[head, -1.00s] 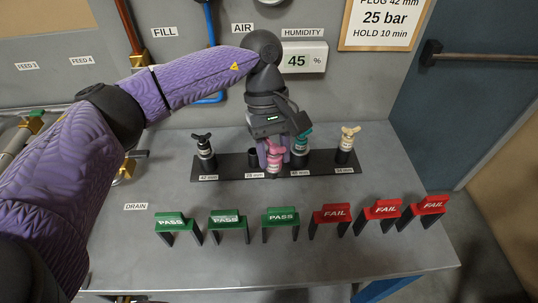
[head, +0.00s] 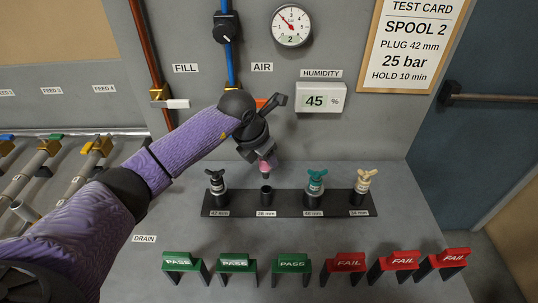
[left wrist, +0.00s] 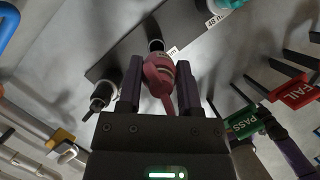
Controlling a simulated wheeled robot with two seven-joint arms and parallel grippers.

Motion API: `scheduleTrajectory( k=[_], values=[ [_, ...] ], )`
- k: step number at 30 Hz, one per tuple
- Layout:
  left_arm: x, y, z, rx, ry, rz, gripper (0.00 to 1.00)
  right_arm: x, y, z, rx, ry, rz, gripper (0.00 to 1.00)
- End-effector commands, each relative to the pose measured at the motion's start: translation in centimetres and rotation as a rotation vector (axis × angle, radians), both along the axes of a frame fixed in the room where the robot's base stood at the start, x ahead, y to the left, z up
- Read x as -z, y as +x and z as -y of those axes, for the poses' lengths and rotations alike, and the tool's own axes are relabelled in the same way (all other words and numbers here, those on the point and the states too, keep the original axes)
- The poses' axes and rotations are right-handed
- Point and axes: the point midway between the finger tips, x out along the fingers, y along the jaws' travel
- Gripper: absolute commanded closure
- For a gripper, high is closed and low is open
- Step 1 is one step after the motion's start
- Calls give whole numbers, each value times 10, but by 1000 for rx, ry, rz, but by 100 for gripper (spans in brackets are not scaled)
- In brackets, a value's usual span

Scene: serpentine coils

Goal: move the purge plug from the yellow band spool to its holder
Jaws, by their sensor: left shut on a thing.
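A pink plug (head: 266,169) is held by my left gripper (head: 263,160), which is shut on it. The plug hangs just above the empty dark cup (head: 266,195) labelled 28 mm in the black rack (head: 290,202); in the head view a small gap seems to show. In the left wrist view the pink plug (left wrist: 158,72) is between the two fingers (left wrist: 158,88), and the cup's dark mouth (left wrist: 155,45) is just beyond it. A grey pipe with a yellow top part (head: 97,146) stands at the left. My right gripper is not in view.
The rack also holds a black plug (head: 217,184), a teal plug (head: 315,183) and a beige plug (head: 363,182). Green PASS stands (head: 236,260) and red FAIL stands (head: 400,259) line the bench front. The humidity display (head: 320,98) is on the wall behind.

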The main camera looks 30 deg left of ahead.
Motion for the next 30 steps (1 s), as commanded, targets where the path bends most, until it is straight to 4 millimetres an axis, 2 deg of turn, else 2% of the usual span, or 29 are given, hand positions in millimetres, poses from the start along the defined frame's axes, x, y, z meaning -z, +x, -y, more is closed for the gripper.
scheduleTrajectory(
  k=[1,3,7,23,30],
  values=[
    [12,0,0,0,-1,-1,100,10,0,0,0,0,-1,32],
    [21,0,1,2,-1,-1,100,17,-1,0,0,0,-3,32],
    [34,0,1,2,-2,-1,100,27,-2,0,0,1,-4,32],
    [34,0,1,4,0,-1,100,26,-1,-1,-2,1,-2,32],
    [43,0,1,4,0,-1,100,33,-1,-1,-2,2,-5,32]
  ],
)
